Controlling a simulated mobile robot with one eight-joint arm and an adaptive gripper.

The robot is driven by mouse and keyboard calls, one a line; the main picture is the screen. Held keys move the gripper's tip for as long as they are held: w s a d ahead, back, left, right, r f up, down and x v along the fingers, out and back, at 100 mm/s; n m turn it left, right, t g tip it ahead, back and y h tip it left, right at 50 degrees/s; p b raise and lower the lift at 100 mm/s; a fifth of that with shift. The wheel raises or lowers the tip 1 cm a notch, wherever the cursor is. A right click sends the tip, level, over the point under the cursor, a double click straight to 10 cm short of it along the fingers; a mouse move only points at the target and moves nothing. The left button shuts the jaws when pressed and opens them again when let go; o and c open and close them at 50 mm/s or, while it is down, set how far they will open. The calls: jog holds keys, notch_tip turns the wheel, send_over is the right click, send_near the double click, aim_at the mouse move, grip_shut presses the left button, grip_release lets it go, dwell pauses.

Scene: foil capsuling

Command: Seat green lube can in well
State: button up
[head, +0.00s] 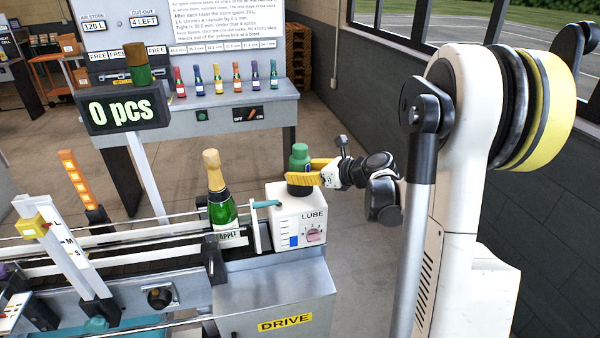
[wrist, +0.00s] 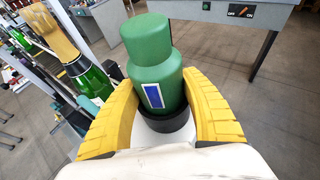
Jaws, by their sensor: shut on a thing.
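In the wrist view the can (wrist: 158,75) shows a blue label with a white border. Its lower end stands within the black round well (wrist: 168,138) on top of the box. How deep it sits is hidden. My gripper (head: 312,172) comes from the right, with its yellow ribbed fingers shut on the can from both sides. The well's dark rim (head: 299,190) shows just below the fingers.
A gold-topped green bottle (head: 220,205) stands on the conveyor just left of the LUBE box. A teal nozzle (head: 266,204) reaches from the box towards it. A bench (head: 200,100) with small coloured bottles stands behind. The floor right of the box is clear.

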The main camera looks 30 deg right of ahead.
jog(key=shift+s+a+f, duration=0.1)
jog(key=shift+s+f, duration=0.15)
jog(key=shift+f, duration=0.2)
jog(key=o, duration=1.2)
jog(key=shift+o, duration=1.2)
jog(key=shift+a, duration=0.3)
jog(key=shift+d, duration=0.15)
jog(key=shift+s, duration=0.1)
jog(key=shift+s+d+r, duration=0.15)
jog(key=shift+s+d, duration=0.1)
jog(key=r+v, duration=0.1)
jog(key=v, duration=1)
jog(key=shift+a, duration=0.25)
